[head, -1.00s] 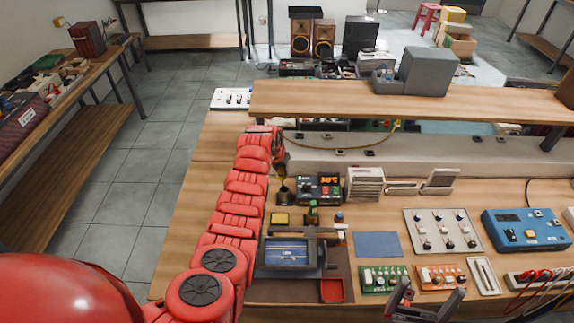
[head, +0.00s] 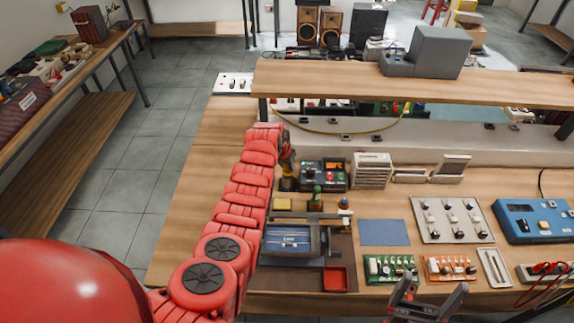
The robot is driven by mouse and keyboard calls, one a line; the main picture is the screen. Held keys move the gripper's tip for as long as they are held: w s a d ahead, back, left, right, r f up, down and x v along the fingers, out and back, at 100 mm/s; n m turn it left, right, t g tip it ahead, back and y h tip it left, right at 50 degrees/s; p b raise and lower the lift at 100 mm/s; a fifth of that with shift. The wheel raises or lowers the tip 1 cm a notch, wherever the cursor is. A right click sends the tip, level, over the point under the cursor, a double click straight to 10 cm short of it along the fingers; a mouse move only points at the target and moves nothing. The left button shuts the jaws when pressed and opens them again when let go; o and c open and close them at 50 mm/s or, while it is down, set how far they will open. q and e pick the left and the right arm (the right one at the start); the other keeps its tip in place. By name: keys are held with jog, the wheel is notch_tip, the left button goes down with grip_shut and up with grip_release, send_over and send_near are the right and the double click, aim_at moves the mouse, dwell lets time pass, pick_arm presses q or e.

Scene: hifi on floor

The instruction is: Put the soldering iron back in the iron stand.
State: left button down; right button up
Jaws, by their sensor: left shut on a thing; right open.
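My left gripper (head: 286,146) is at the far end of my red arm, above the back left of the bench. It is shut on the soldering iron (head: 288,166), of which a small yellowish part shows below the jaws. The iron points down over the dark iron stand (head: 287,184), left of the soldering station (head: 322,175). The iron's tip is hidden, and I cannot tell whether it is inside the stand or just above it. My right gripper (head: 433,290) is open and empty at the front edge of the bench.
A yellow pad (head: 282,204) lies in front of the stand. A vise-like fixture with a blue board (head: 289,240) and a red tray (head: 335,279) are nearer. The shelf (head: 380,82) overhangs behind. The bench left of my arm is clear.

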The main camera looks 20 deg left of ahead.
pick_arm(q)
grip_release()
dwell(0.5)
jog(key=shift+r, duration=0.1)
jog(key=shift+r+p, duration=0.6)
jog(key=shift+r, duration=0.65)
jog(key=shift+r+p, duration=0.4)
jog(key=shift+r, duration=1.85)
jog(key=shift+f, duration=0.1)
